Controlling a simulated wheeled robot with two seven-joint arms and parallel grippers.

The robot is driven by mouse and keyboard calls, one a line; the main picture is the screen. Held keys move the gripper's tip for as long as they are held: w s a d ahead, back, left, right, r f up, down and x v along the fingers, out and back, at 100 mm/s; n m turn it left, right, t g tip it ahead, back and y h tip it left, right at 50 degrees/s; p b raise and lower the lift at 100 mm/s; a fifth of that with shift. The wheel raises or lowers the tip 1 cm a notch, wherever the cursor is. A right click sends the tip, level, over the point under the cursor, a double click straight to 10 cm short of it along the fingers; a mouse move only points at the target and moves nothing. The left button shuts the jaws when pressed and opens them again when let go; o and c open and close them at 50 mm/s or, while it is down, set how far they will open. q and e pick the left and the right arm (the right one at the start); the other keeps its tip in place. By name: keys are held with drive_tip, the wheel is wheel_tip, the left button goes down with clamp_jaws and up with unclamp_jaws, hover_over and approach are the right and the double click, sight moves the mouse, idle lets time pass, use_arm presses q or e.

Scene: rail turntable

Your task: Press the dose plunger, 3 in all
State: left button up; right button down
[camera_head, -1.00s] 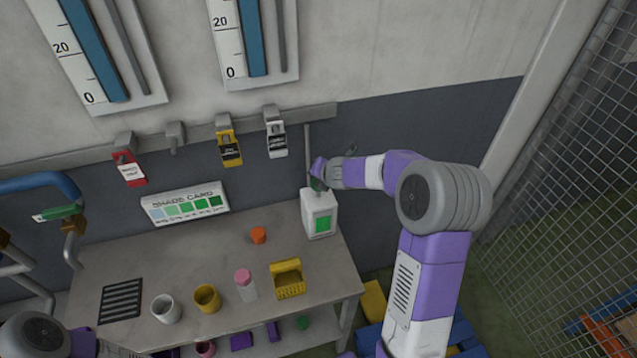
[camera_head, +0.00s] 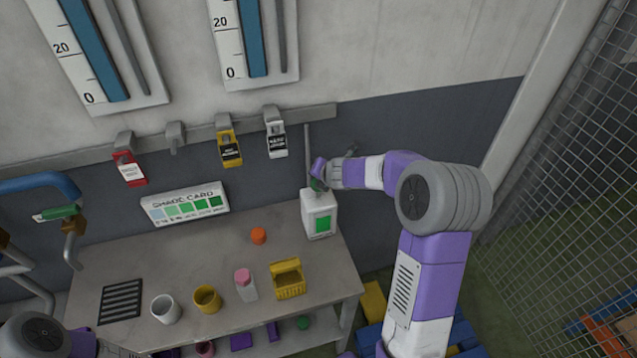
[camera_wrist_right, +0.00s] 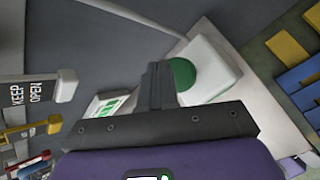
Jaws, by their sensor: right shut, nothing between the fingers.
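The dose dispenser (camera_head: 319,222) is a white box with a green label, standing upright at the back right corner of the grey table. Its round green plunger (camera_wrist_right: 182,73) sits on its top and shows beside my fingers in the right wrist view. In the head view the plunger is mostly hidden by my right gripper (camera_head: 319,180), which is just above it. The right gripper is shut and empty, and its dark fingers (camera_wrist_right: 158,85) overlap the plunger's edge in the wrist view. I cannot tell whether they touch it. Only my left arm's links show at bottom left.
A shade card (camera_head: 185,204) leans at the back of the table. An orange cap (camera_head: 258,236), a yellow bin (camera_head: 288,279), a pink-topped bottle (camera_head: 245,284), a yellow cup (camera_head: 207,298) and a white cup (camera_head: 166,308) stand on it. A mesh fence (camera_head: 560,190) is at right.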

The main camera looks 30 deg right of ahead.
drive_tip(key=shift+f, duration=0.1)
idle(0.5)
drive_tip(key=shift+f+b, duration=0.35)
drive_tip(key=shift+b, duration=0.15)
drive_tip(key=shift+f+b, duration=1.35)
drive_tip(key=shift+f, duration=0.05)
idle(0.9)
drive_tip(key=shift+r, duration=0.1)
drive_tip(key=shift+r+p, duration=1.7)
drive_tip(key=shift+p, duration=0.05)
drive_tip(key=shift+r, duration=0.1)
wheel_tip(320, 180, up, 5)
drive_tip(key=p, duration=0.5)
drive_tip(key=shift+w+f, duration=0.1)
drive_tip(key=shift+f, duration=0.1)
idle(1.6)
